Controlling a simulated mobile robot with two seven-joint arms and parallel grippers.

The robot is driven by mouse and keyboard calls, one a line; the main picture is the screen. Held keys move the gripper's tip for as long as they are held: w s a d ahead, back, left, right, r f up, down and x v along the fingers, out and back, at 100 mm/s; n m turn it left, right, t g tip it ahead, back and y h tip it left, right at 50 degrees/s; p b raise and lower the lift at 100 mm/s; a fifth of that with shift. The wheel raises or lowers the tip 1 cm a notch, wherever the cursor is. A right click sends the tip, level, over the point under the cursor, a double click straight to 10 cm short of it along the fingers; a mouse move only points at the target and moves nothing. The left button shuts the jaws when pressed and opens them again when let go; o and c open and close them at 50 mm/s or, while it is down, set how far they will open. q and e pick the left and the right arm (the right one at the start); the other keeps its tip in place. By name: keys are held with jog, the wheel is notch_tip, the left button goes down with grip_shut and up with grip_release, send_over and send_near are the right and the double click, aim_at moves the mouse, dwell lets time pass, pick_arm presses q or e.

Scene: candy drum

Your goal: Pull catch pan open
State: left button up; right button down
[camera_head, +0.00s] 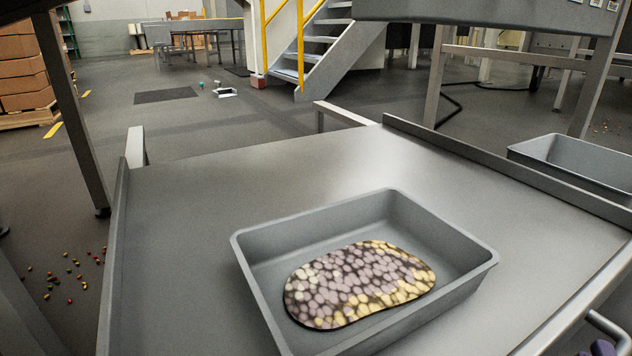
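A grey rectangular pan (262,276) sits on a grey metal table (190,215) with raised side edges. A flat, rounded patch of candy (360,285), pale purple and yellow, lies inside the pan. The front of the pan is partly cut off by the bottom of the picture. Which part the task calls the catch pan I cannot tell for certain. Neither of my grippers shows in the head view.
A metal rail (575,318) with a curved bar (608,327) is at the lower right. A second grey pan (575,165) stands beyond the table's right edge. Loose candies (70,270) lie on the floor at left. Yellow-railed stairs (325,45) stand behind.

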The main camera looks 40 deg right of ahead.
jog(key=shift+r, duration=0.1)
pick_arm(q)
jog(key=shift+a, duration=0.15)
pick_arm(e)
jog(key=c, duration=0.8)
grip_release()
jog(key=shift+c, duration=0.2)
